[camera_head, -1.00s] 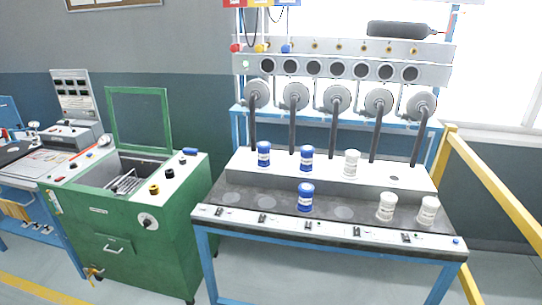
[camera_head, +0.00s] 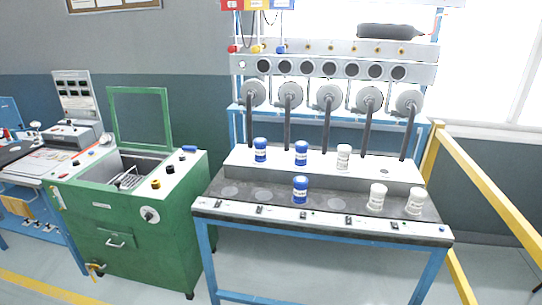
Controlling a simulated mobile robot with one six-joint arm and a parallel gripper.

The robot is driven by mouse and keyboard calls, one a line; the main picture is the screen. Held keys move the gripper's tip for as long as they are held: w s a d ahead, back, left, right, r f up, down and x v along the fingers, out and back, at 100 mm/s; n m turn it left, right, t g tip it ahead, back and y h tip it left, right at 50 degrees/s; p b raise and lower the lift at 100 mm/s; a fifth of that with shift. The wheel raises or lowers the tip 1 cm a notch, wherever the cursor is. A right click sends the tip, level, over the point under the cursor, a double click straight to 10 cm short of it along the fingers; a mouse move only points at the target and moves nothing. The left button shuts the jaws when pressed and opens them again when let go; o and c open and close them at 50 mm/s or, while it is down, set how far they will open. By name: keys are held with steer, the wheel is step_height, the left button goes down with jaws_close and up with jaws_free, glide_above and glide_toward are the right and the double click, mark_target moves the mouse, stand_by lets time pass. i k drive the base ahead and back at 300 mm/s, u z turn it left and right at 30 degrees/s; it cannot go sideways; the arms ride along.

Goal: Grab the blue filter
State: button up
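Three blue filters with white labels stand upright on the blower bench (camera_head: 330,228). One blue filter (camera_head: 300,190) is on the dark lower surface near the front. Two more blue filters, a left one (camera_head: 260,150) and a right one (camera_head: 301,153), stand on the raised white shelf behind. White filters stand to the right: one (camera_head: 343,157) on the shelf and two on the lower surface, a nearer-middle one (camera_head: 377,197) and a far-right one (camera_head: 415,201). My gripper is not in view.
A green machine (camera_head: 150,240) with an open lid stands left of the bench. Grey blower pipes (camera_head: 327,125) rise behind the shelf. A yellow rail (camera_head: 485,190) runs along the right. Floor shows in front and under the bench.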

mark_target(260, 143)
steer(key=z, duration=0.4)
steer(key=k, duration=0.4)
steer(key=u, duration=1.75)
steer(key=i, duration=1)
steer(key=u, duration=0.05)
